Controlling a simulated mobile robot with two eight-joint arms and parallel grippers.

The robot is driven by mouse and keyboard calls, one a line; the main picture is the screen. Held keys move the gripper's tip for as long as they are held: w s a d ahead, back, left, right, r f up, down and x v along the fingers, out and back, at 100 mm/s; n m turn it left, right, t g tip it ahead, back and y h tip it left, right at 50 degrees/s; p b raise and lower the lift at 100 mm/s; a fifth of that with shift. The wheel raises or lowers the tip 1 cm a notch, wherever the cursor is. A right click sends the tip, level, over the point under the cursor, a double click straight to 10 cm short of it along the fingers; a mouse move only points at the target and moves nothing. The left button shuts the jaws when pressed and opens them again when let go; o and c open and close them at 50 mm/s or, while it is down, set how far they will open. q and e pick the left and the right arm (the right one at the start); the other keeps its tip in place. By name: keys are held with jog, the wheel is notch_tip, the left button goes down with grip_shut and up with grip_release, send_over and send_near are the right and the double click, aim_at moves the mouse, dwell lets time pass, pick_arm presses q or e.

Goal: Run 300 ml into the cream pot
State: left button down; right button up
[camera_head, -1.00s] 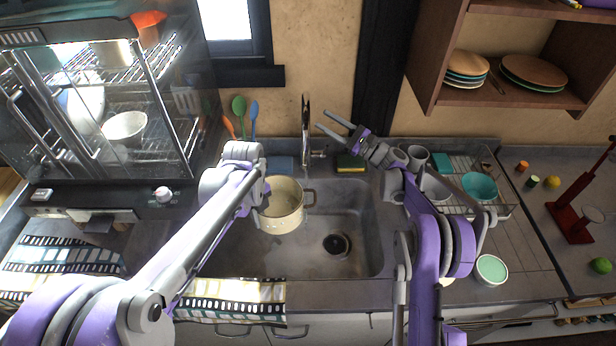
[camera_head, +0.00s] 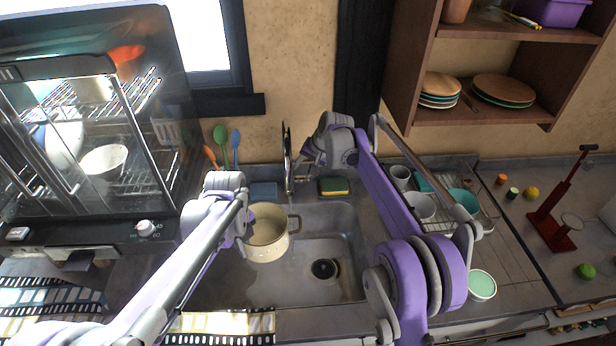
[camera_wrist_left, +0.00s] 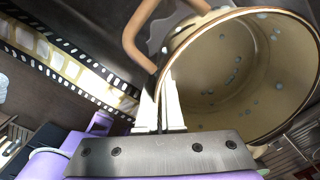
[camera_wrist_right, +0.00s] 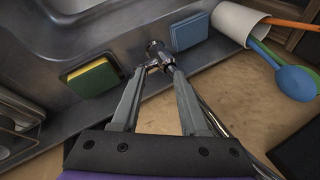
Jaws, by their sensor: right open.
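The cream pot (camera_head: 266,238) stands upright in the left part of the sink. Its inside (camera_wrist_left: 225,75) shows pale bluish spots in the left wrist view; I see no clear water level. My left gripper (camera_wrist_left: 160,88) is shut on the pot's rim, next to a brown handle (camera_wrist_left: 140,35). The chrome tap (camera_head: 287,160) rises behind the sink, just beyond the pot. My right gripper (camera_wrist_right: 158,76) is open, with its fingertips on either side of the tap's metal fitting (camera_wrist_right: 157,54). Whether they touch it I cannot tell. In the head view my right arm partly hides that gripper.
A green and yellow sponge (camera_head: 333,186) and a blue sponge (camera_head: 264,190) lie on the ledge beside the tap. Utensils (camera_head: 221,140) stand at the left. A dish rack (camera_head: 440,222) with cups and bowls is right of the sink (camera_head: 340,260). The drain (camera_head: 324,269) is uncovered.

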jog(key=w+f+n+h, duration=0.1)
jog(key=f, duration=0.1)
jog(key=w+d+f+h, duration=0.1)
jog(key=w+f, duration=0.1)
jog(key=f, duration=0.1)
jog(key=w+f+n, duration=0.1)
jog(key=f, duration=0.2)
jog(key=shift+w+d+n+h, duration=0.25)
jog(key=shift+w+n+h, duration=0.05)
jog(key=shift+w+h, duration=0.1)
grip_shut()
dwell(0.3)
dwell(1.2)
